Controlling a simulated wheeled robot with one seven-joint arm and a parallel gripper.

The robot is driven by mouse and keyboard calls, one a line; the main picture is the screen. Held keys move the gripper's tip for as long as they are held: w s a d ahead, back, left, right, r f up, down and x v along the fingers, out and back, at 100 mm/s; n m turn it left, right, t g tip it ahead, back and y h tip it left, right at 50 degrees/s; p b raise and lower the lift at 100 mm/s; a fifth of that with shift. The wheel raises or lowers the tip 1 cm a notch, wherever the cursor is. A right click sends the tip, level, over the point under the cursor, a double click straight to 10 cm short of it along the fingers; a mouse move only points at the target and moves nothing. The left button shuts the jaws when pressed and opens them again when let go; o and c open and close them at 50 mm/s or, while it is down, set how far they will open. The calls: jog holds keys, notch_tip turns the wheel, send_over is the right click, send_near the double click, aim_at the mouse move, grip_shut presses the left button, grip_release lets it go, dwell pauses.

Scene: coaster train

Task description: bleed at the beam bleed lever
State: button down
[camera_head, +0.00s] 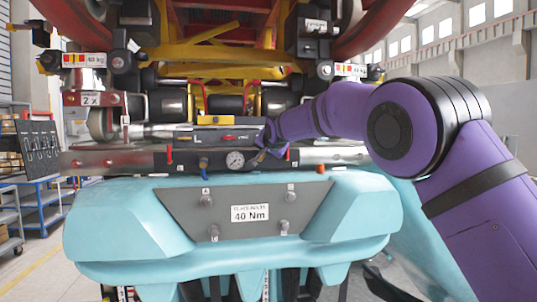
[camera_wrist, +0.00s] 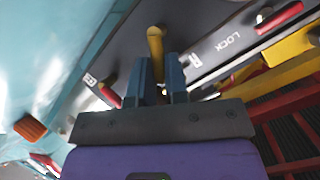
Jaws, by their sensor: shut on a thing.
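A yellow lever (camera_wrist: 156,45) with a rounded end stands up between the two blue fingers of my gripper (camera_wrist: 160,82) in the wrist view. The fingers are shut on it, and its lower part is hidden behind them. It seems to be the beam bleed lever, but I can read no label on it. In the head view my gripper (camera_head: 266,145) is at the dark panel on the metal beam (camera_head: 205,160), just right of a round pressure gauge (camera_head: 235,160). My arm and gripper hide the lever there.
A red handle (camera_wrist: 108,95) lies close left of the fingers. Another red handle (camera_wrist: 280,17) is by the LOCK marking. An orange cap (camera_head: 320,169) sits on the beam to the right. A turquoise housing (camera_head: 135,225) with a 40 Nm plate fills the space below.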

jog(key=shift+s+a+r+n+t+h, duration=0.15)
jog(key=shift+a+n+h, duration=0.15)
jog(key=shift+n+h, duration=0.25)
jog(key=shift+a+r+n+t+h, duration=0.15)
jog(key=shift+a+n+h, duration=0.15)
jog(key=shift+n+h, duration=0.2)
jog(key=shift+s+a+f+n+t+h, duration=0.1)
jog(key=shift+a+n+t+h, duration=0.35)
jog(key=shift+n, duration=0.5)
jog(key=c, duration=1.1)
grip_release()
jog(key=shift+c, duration=0.2)
jog(key=shift+s, duration=0.1)
jog(key=v, duration=1)
jog(key=shift+s, duration=0.25)
